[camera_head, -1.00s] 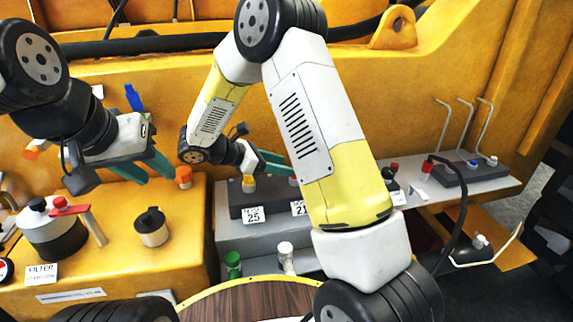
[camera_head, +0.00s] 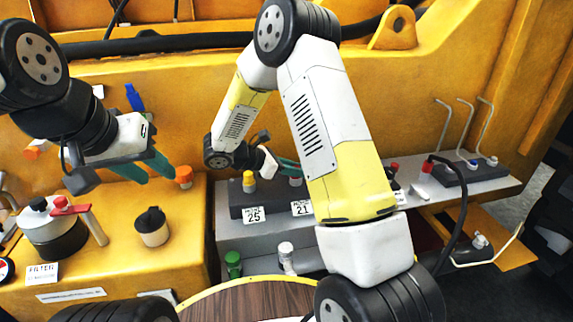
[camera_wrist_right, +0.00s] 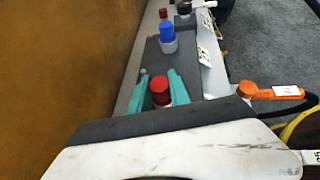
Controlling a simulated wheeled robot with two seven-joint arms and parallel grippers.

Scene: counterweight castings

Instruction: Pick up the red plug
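In the right wrist view a red plug (camera_wrist_right: 159,88) shows between the two green fingertips of my right gripper (camera_wrist_right: 160,92). The fingers are apart, one on each side of it; I cannot tell whether they touch it. In the head view my right gripper (camera_head: 289,167) is over the dark block (camera_head: 236,197), near the tag 21 (camera_head: 301,208). The red cap there is not clearly visible, hidden by fingers and arm. My left gripper (camera_head: 146,170) is open and empty, beside an orange knob (camera_head: 184,177).
A yellow plug (camera_head: 249,182) stands on the block above tag 25 (camera_head: 254,215). A blue plug (camera_wrist_right: 167,35) stands beyond the red one. Another red cap (camera_head: 427,166) is further right, near a black hose (camera_head: 462,205). A filter pot (camera_head: 55,240) stands left.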

